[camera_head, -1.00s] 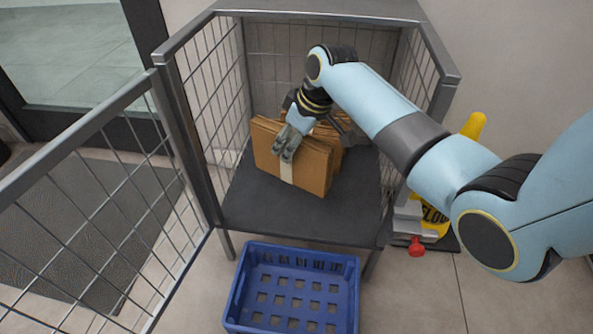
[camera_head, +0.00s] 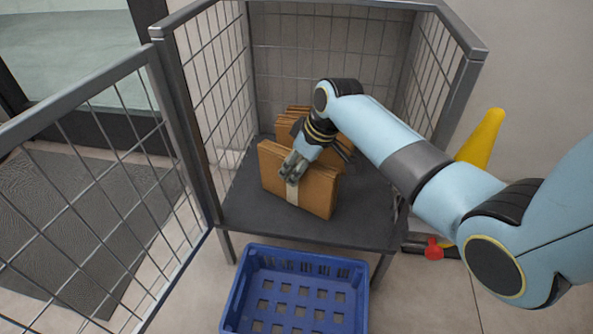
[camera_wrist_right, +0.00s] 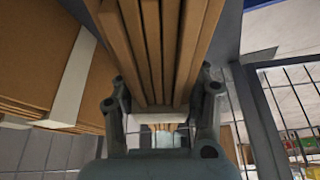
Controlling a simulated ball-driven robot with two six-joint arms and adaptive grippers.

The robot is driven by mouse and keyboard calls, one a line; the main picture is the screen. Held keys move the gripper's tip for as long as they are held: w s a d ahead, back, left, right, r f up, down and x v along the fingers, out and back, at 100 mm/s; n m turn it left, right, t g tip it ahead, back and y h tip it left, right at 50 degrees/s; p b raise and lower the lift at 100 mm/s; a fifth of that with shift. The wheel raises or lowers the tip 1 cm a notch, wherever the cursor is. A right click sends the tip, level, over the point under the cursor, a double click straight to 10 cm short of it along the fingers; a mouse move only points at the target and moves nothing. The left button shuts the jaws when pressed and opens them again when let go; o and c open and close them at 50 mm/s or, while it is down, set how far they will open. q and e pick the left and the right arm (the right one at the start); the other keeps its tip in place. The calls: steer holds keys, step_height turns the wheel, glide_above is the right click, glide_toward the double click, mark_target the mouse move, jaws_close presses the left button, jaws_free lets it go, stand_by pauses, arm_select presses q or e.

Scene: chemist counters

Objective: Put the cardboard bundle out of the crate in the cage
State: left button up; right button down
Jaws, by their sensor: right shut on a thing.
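A brown cardboard bundle (camera_head: 318,192) with a pale band stands upright in the cage (camera_head: 240,208), low over or on its dark floor; I cannot tell if it touches. My right gripper (camera_head: 291,168) is shut on its upper edge. The right wrist view shows the held bundle's stacked sheets (camera_wrist_right: 165,50) between the fingers (camera_wrist_right: 165,108). A second cardboard bundle (camera_head: 287,121) stands behind it, partly hidden by the first bundle and my arm; a banded bundle also shows at left in the wrist view (camera_wrist_right: 35,55). The blue crate (camera_head: 310,254) below the cage front looks empty. My left gripper is out of view.
The cage's mesh door (camera_head: 95,165) stands open at the left. Mesh walls enclose the sides and back. A yellow cone-like sign (camera_head: 483,140) and a red-ended item (camera_head: 433,250) are on the right. Bare cage floor lies left of the bundles.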

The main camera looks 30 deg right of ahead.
stand_by(0.3)
steer(key=c, duration=0.7)
jaws_free()
steer(key=shift+f, duration=0.1)
